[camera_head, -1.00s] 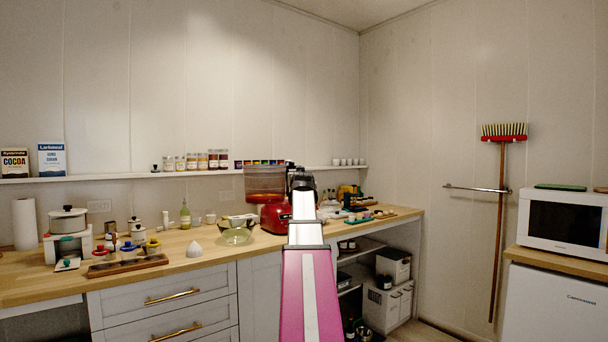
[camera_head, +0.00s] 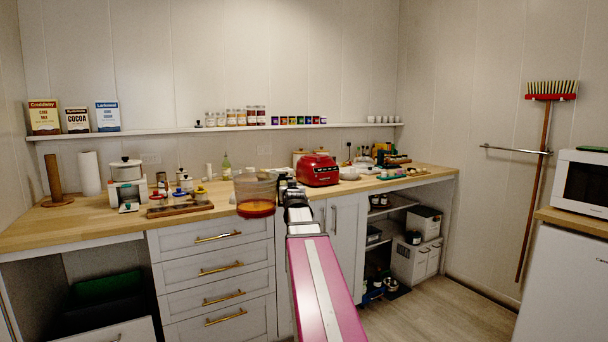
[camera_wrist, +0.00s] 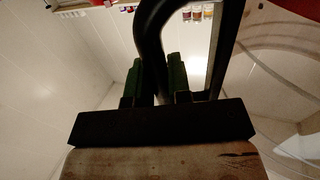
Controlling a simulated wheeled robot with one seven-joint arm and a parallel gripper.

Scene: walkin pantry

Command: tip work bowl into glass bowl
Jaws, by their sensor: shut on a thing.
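The work bowl (camera_head: 256,190) is a clear tub with orange-red contents at its bottom. It hangs about upright in front of the counter's edge in the head view. My gripper (camera_head: 284,184) is at its right side. In the wrist view my gripper (camera_wrist: 157,75) has its green fingers shut on the bowl's dark handle (camera_wrist: 150,28). The work bowl's clear wall (camera_wrist: 285,65) fills the right of that view. I cannot make out the glass bowl now; the work bowl covers part of the counter where it may stand.
A red machine base (camera_head: 318,171) stands on the wooden counter (camera_head: 95,222), right of my gripper. A wooden tray (camera_head: 180,209) with small coloured-lid jars is to the left. The floor at right is clear.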

